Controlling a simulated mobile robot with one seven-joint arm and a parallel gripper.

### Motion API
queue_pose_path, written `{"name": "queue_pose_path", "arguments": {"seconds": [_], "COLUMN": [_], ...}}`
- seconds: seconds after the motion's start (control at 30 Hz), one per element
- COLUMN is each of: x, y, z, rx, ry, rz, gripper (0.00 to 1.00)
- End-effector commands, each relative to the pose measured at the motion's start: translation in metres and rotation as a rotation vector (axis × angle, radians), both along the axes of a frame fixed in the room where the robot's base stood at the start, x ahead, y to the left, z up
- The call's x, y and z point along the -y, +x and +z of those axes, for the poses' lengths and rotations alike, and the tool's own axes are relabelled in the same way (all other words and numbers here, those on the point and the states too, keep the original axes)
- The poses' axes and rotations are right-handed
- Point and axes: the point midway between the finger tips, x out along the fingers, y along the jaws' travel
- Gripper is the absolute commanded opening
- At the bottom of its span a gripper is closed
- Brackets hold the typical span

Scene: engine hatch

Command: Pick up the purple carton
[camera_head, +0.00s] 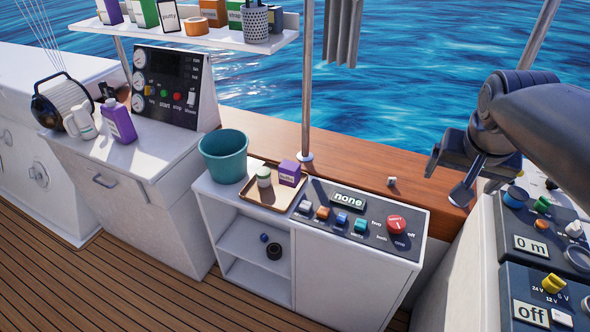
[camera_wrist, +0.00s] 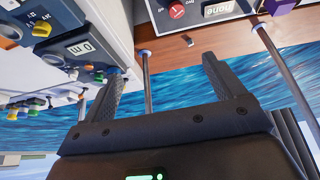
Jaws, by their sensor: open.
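The purple carton (camera_head: 289,173) is a small box with a pale label. It stands upright on a brown tray (camera_head: 262,204) on the white console, beside a small green-and-white jar (camera_head: 264,177). In the wrist view a purple shape (camera_wrist: 283,6), likely the same carton, is cut off at the top right edge. My gripper (camera_head: 450,178) is open and empty, well to the right of the carton, near the wooden ledge. Its two spread fingers also show in the wrist view (camera_wrist: 162,82).
A teal bucket (camera_head: 224,156) stands left of the tray. A metal pole (camera_head: 307,90) rises behind the carton. A purple bottle (camera_head: 119,122) stands on the left counter. A shelf (camera_head: 215,36) holds several containers.

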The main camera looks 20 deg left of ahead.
Motion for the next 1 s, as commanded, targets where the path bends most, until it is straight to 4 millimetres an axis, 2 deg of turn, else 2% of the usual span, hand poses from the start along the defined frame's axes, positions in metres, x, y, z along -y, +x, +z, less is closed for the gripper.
{"name": "queue_pose_path", "arguments": {"seconds": [0.03, 0.2, 0.47, 0.7, 0.87, 1.0], "x": [-0.013, -0.055, -0.132, -0.215, -0.273, -0.325], "y": [0.017, 0.07, 0.142, 0.193, 0.217, 0.231], "z": [0.0, -0.002, -0.024, -0.064, -0.1, -0.138], "rx": [-0.008, -0.019, -0.034, -0.043, -0.046, -0.049], "ry": [-0.001, -0.003, -0.005, -0.006, -0.004, -0.003], "rz": [0.006, 0.01, 0.012, 0.014, 0.012, 0.011], "gripper": [0.87, 0.87, 0.87, 0.87, 0.87, 0.87]}}
